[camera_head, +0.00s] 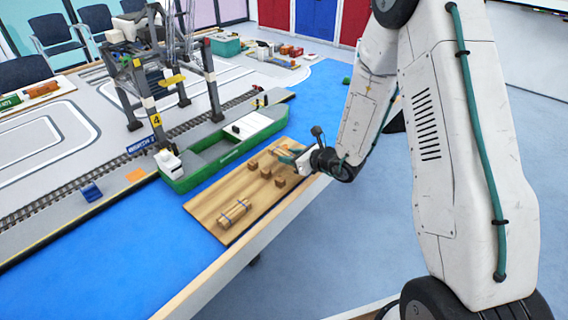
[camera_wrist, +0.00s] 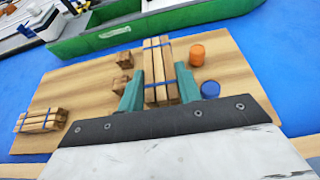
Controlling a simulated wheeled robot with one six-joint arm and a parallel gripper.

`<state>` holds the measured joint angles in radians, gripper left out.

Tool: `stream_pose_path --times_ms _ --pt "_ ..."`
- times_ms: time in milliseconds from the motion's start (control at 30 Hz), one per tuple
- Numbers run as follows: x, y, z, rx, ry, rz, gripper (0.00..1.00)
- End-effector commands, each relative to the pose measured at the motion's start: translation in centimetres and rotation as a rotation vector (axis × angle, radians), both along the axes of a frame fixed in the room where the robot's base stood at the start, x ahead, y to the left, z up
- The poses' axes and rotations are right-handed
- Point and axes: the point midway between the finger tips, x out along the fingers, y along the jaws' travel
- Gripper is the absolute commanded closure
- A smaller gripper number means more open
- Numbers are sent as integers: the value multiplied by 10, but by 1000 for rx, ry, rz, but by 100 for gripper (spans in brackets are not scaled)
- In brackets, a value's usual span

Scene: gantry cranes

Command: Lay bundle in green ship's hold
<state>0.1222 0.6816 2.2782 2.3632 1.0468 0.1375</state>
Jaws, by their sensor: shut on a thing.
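A bundle of wooden planks tied with blue bands (camera_wrist: 157,62) lies between the teal fingers of my gripper (camera_wrist: 160,88) in the wrist view. My gripper (camera_head: 292,156) is shut on it over the wooden board (camera_head: 206,206). The pictures do not clearly show whether the bundle touches the board. In the head view my gripper hides part of it.
A second tied bundle (camera_head: 234,213) lies at the board's near end. Small wooden blocks (camera_wrist: 122,61), an orange drum (camera_wrist: 197,54) and a blue drum (camera_wrist: 210,89) stand near my fingers. A grey gantry crane (camera_head: 148,100) rises beyond the ship. Blue water surface (camera_head: 120,255) is clear.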

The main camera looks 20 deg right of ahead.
Motion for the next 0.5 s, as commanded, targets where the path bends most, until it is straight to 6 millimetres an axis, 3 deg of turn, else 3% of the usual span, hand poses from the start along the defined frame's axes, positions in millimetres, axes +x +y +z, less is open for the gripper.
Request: stream_pose_path --times_ms 233,400,500 --pt "14 13 -2 -1 1 1 89" --pt "14 11 -31 1 5 -2 89" --pt "14 11 -38 1 2 -2 89"
